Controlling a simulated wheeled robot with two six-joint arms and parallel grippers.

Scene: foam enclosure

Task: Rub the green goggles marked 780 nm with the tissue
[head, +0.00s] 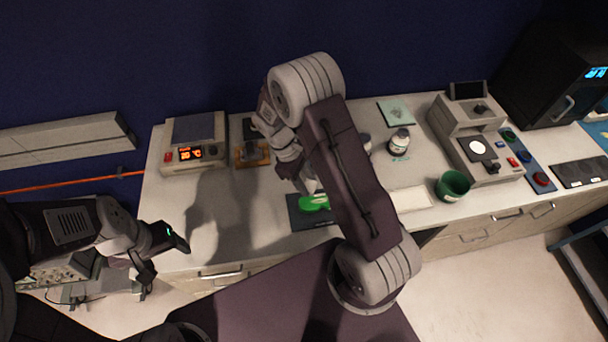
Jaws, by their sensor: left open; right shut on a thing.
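The green goggles (314,203) lie on a dark mat (305,221) near the front edge of the bench. Their marking is too small to read. My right gripper (309,186) is just above the goggles, partly hidden by its own arm. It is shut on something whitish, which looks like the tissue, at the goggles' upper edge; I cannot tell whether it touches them. My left gripper (166,261) is open and empty, in front of the bench at the left.
A hot plate (195,148) stands at the back left of the bench (167,220). My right arm hides the bench middle. The bench left of the mat is clear.

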